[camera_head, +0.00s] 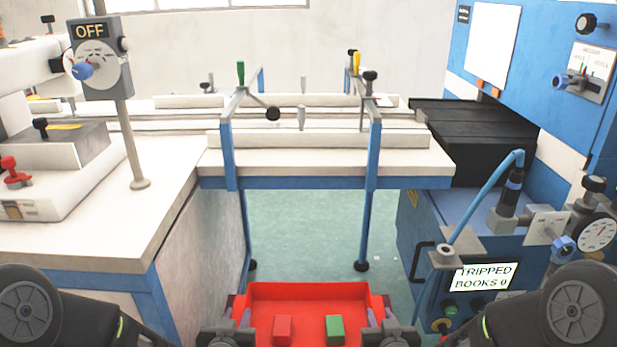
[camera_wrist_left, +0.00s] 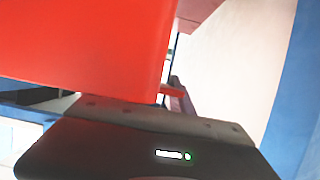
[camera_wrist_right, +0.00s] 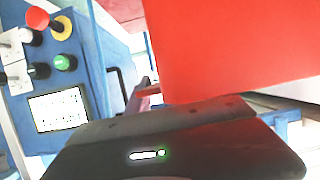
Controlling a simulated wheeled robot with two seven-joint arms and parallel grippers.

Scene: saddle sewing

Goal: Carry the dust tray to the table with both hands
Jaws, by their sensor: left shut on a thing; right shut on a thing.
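The red dust tray (camera_head: 318,290) is at the bottom middle of the head view, held in front of me between both grippers. A red block (camera_head: 283,330) and a green block (camera_head: 335,329) lie in it. My left gripper (camera_head: 232,322) is shut on the tray's left side. My right gripper (camera_head: 388,325) is shut on its right side. The tray's red wall fills much of the left wrist view (camera_wrist_left: 85,45) and the right wrist view (camera_wrist_right: 235,50). The tray's near edge is cut off by the head view's lower border.
A white-topped table (camera_head: 90,225) stands at the left with a switch post reading OFF (camera_head: 98,58). A blue-legged feed table (camera_head: 330,165) spans ahead. A blue machine (camera_head: 450,225) with gauges and a TRIPPED sign (camera_head: 483,277) stands at the right. Green floor (camera_head: 305,230) shows between them.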

